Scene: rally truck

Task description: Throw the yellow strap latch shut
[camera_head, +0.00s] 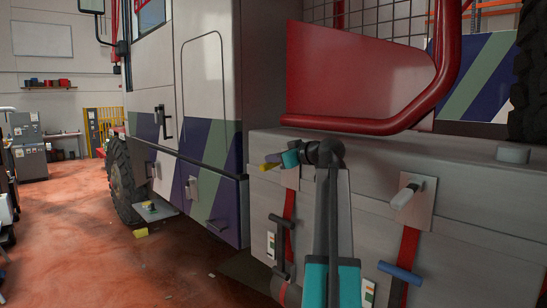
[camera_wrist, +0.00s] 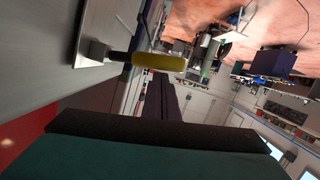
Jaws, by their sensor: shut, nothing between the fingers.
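The yellow strap latch (camera_head: 268,166) shows as a small yellow grip at the truck's side, partly hidden by my gripper. In the wrist view its yellow grip (camera_wrist: 158,61) sits on a dark lever, which sticks out from a metal plate (camera_wrist: 95,53) on the truck's side panel. My gripper (camera_head: 287,160) is shut and empty, close beside the yellow grip in the head view. In the wrist view my teal gripper (camera_wrist: 150,140) fills the bottom, with a gap in the picture between it and the grip. I cannot tell whether they touch.
Below hang red straps with a black handle (camera_head: 281,221) and a blue handle (camera_head: 400,273). A pale latch (camera_head: 406,196) on a plate is to the right. A red panel and tube (camera_head: 365,75) stand above the grey ledge. Open floor (camera_head: 75,230) lies to the left.

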